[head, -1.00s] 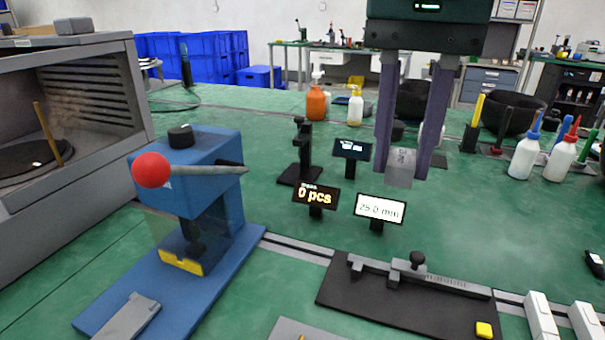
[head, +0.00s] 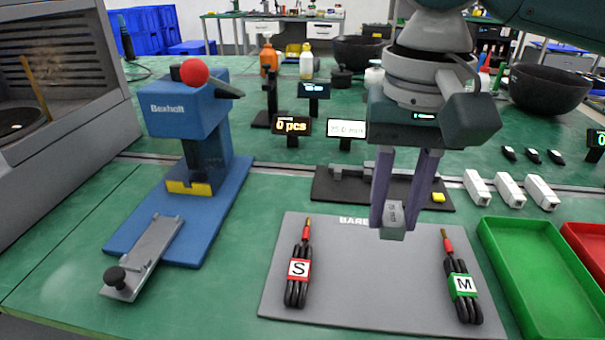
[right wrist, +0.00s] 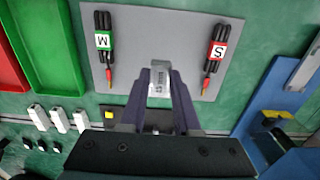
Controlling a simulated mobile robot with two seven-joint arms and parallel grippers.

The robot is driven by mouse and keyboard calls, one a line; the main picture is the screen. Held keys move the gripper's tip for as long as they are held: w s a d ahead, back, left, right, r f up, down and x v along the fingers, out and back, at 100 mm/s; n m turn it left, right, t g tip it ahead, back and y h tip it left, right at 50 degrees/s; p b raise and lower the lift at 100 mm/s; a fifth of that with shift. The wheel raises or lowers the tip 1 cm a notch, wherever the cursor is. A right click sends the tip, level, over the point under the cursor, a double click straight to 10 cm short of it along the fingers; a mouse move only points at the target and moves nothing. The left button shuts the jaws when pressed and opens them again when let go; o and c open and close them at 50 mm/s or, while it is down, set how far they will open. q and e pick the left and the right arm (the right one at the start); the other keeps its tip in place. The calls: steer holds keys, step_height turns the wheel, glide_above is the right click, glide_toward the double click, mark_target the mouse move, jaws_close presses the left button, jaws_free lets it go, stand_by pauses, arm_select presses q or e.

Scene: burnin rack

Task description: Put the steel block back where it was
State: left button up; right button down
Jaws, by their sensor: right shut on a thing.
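The steel block (head: 393,220) is a small grey block with a marking on its face. My right gripper (head: 402,208) is shut on it and holds it above the far part of the grey mat (head: 365,290). The right wrist view shows the block (right wrist: 159,88) between the two purple fingers of the gripper (right wrist: 160,86), over the mat. How high it hangs above the mat is hard to tell. The black measuring fixture (head: 325,185) with a yellow button lies just behind the mat, partly hidden by the gripper. My left gripper is not in view.
Cables tagged S (head: 298,270) and M (head: 462,285) lie on the mat. A blue press (head: 190,115) stands left. A green tray (head: 530,270) and red tray (head: 590,245) are right. White blocks (head: 508,188) stand behind them. The mat's middle is clear.

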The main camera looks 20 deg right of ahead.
mark_target(379, 272)
step_height(379, 272, down, 7)
steer(key=shift+f+b, duration=0.1)
steer(key=shift+b, duration=0.75)
steer(key=shift+f, duration=0.1)
steer(key=shift+f, duration=0.15)
steer(key=c, duration=0.6)
jaws_free()
steer(key=shift+c, duration=0.2)
